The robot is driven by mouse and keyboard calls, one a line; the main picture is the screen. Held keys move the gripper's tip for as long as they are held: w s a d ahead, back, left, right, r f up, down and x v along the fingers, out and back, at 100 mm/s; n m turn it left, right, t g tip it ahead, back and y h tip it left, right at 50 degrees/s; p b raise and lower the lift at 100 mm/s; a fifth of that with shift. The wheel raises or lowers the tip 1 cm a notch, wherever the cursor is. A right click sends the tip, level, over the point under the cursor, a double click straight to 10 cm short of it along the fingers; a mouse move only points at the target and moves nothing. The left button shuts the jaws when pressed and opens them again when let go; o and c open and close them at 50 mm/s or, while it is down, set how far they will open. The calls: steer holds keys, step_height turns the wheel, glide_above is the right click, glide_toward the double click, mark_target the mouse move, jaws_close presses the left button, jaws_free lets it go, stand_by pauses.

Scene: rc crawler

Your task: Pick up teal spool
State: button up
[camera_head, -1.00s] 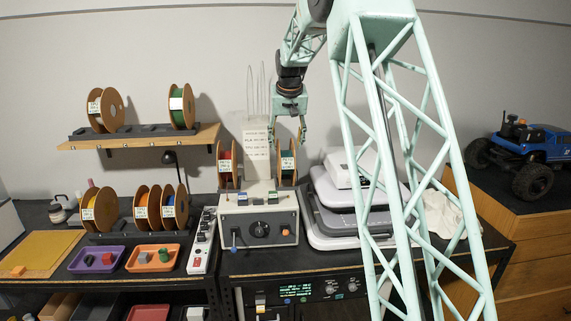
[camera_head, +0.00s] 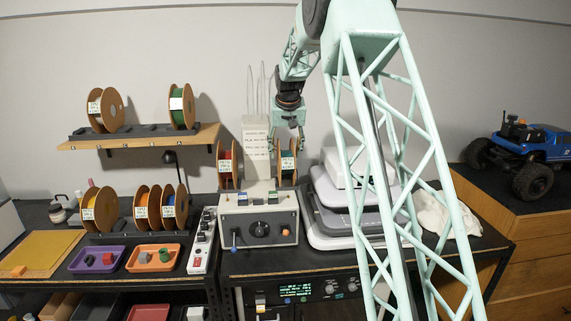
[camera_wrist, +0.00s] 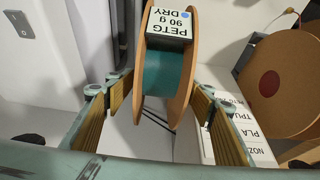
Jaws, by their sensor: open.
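The teal spool (camera_wrist: 168,75) has tan side flanges and a white label reading "PETG 90 g DRY". In the head view the teal spool (camera_head: 287,168) stands at the right side of the grey control box, partly covered by my gripper. My gripper (camera_head: 286,143) points down over the spool's upper part. In the wrist view my gripper (camera_wrist: 162,108) is open, with one padded finger on each side of the spool. Gaps show between the fingers and the flanges, so I see no clear contact.
A red spool (camera_head: 228,165) stands left of the white lettered panel (camera_head: 257,150). The grey control box (camera_head: 259,219) is below. Stacked grey and white cases (camera_head: 335,205) stand close on the right. More spools sit on the wooden shelf (camera_head: 150,138) and the rack at left.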

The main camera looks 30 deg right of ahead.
steer(key=shift+c, duration=0.5)
steer(key=c, duration=1)
steer(key=shift+o, duration=0.2)
steer(key=shift+r, duration=0.1)
steer(key=shift+r, duration=1.8)
steer(key=shift+s+d, duration=0.1)
steer(key=shift+s, duration=0.7)
steer(key=s+d+r+b, duration=0.1)
steer(key=s, duration=1.3)
steer(key=shift+s+b, duration=0.2)
steer(key=shift+b, duration=0.1)
steer(key=shift+r, duration=0.15)
